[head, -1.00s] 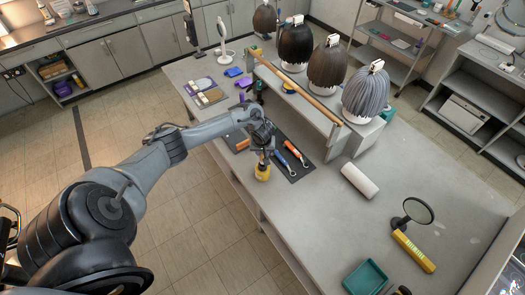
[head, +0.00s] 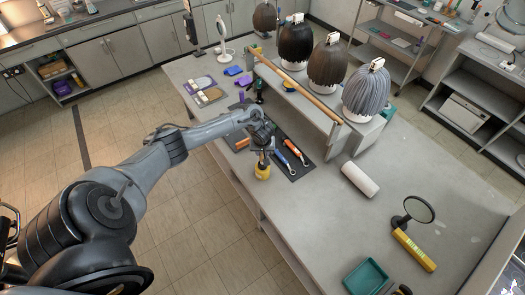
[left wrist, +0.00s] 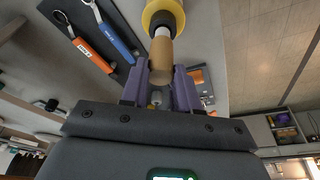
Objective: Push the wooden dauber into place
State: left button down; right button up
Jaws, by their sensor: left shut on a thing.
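The wooden dauber (left wrist: 161,60) is a tan cylinder in the left wrist view, between the purple fingers of my left gripper (left wrist: 160,85). My left gripper (head: 264,154) is shut on it. The dauber's far end meets a pale collar at the mouth of a yellow bottle (left wrist: 164,14). How deep it sits in the mouth I cannot tell. In the head view the yellow bottle (head: 262,171) stands near the table's left edge, directly below my gripper. The dauber is too small to make out there. My right gripper is not in view.
A dark mat (head: 296,165) with orange- and blue-handled tools lies right beside the bottle. A wooden-edged shelf (head: 285,84) with wigs stands behind. The table's middle front is clear.

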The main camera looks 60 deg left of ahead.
pick_arm(q)
jog(key=shift+f+b, duration=0.35)
jog(key=shift+f, duration=0.45)
jog(key=shift+f+b, duration=0.35)
jog(key=shift+f, duration=0.3)
jog(key=shift+c, duration=1.4)
grip_release()
jog(key=shift+r, duration=0.2)
jog(key=shift+p+v, duration=2.85)
jog(key=shift+p, duration=1.85)
